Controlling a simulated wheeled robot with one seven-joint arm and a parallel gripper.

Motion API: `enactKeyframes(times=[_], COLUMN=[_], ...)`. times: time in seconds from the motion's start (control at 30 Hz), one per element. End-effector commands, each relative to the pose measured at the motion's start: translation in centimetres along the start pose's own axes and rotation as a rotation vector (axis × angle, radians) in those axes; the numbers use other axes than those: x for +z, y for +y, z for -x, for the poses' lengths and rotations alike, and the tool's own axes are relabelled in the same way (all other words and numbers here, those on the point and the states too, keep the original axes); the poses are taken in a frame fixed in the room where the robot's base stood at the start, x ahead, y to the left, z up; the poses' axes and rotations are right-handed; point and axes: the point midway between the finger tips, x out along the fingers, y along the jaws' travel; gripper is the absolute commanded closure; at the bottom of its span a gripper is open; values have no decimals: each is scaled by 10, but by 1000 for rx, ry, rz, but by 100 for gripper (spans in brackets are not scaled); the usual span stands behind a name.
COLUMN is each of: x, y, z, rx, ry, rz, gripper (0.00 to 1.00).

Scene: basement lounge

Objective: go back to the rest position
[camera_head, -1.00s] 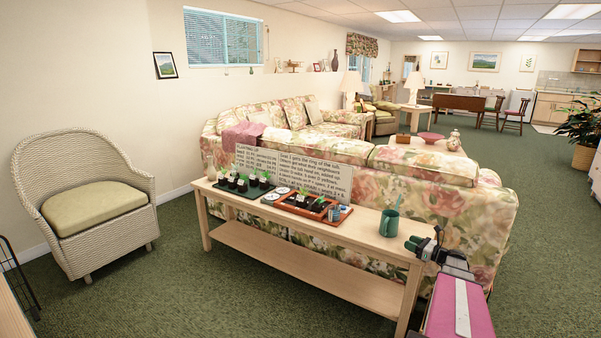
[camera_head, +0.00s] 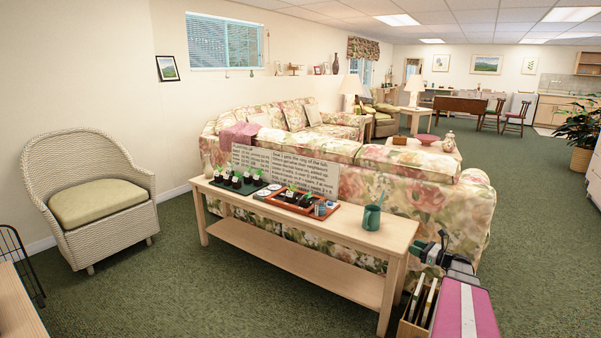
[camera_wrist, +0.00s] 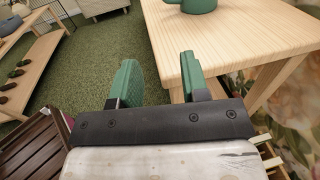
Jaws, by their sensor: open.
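My gripper (camera_head: 438,247) is at the lower right of the head view, beside the right end of the wooden console table (camera_head: 398,235). In the wrist view my gripper (camera_wrist: 160,80) shows two green fingers spread apart with nothing between them. The right finger is close to the table's edge; I cannot tell whether it touches. A dark green mug (camera_head: 371,217) stands on the table near its right end, and its base shows at the top of the wrist view (camera_wrist: 198,5).
A floral sofa (camera_head: 420,195) stands behind the table. A wooden crate (camera_head: 411,326) with upright items is on the floor by the table's right end. A black tray of seedlings (camera_head: 238,184) and a terracotta-coloured tray (camera_head: 299,203) are on the table. A wicker chair (camera_head: 95,195) is left. Carpet at right is open.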

Motion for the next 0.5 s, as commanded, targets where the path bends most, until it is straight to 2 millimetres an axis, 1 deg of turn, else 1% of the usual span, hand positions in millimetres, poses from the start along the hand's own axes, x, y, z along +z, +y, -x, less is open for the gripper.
enactKeyframes(times=[0.03, 0.27, 0.37, 0.5], x=[0, -6, -9, -16], y=[8, 37, 55, 85], z=[-5, -26, -37, -54], rx=[14, 84, 129, 212], ry=[16, 102, 150, 230], rz=[17, 113, 171, 276], gripper=[58, 58, 58, 58])
